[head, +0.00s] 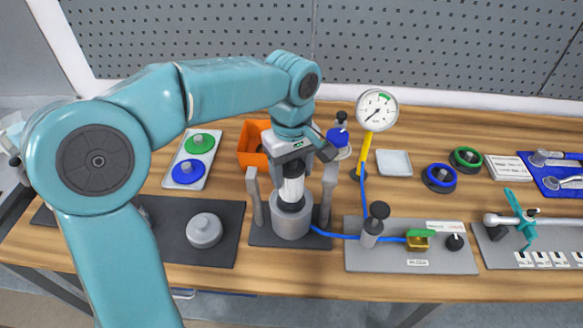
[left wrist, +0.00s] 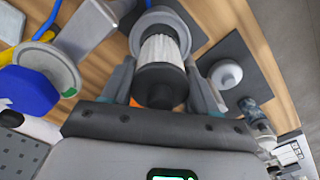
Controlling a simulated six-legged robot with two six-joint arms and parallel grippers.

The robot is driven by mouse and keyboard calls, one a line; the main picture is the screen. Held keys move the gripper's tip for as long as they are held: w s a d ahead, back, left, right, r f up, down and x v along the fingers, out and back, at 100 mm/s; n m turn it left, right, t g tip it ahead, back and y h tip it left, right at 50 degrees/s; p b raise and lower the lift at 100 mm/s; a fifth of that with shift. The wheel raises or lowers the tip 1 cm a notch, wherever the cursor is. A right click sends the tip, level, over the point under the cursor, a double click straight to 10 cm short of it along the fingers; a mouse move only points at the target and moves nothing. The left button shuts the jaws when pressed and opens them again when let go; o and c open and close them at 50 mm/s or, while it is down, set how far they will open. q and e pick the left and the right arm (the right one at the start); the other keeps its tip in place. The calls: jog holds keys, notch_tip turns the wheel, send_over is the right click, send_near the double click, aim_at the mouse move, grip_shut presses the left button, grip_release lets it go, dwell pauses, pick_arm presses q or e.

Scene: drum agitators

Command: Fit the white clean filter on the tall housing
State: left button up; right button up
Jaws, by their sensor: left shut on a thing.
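My left gripper (head: 292,168) points down over the tall housing and is shut on the white clean filter. The filter (head: 292,188) is upright, with white pleats and black ends; its black top cap and pleats also show in the left wrist view (left wrist: 160,50). The tall housing (head: 291,222) is a grey cylinder on a dark mat, with a grey upright on each side. The filter's black lower end is at the housing's open top; I cannot tell how deep it sits. The fingertips are partly hidden. My right gripper is not in view.
A grey round lid (head: 204,231) lies on a dark mat to the left. An orange bin (head: 247,135) stands behind the gripper. A gauge (head: 376,109) on a yellow stem and a blue hose (head: 340,236) are at the right. A grey valve board (head: 410,258) lies beyond the hose.

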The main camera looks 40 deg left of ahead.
pick_arm(q)
jog(key=shift+s+f, duration=0.1)
jog(key=shift+f, duration=0.15)
jog(key=shift+f+b, duration=0.65)
jog(key=shift+b, duration=0.1)
jog(key=shift+f, duration=0.1)
jog(key=shift+f+b, duration=1.35)
jog(key=shift+f, duration=0.3)
jog(key=shift+f, duration=0.1)
jog(key=shift+f+b, duration=0.95)
jog(key=shift+f, duration=0.1)
jog(key=shift+r, duration=0.1)
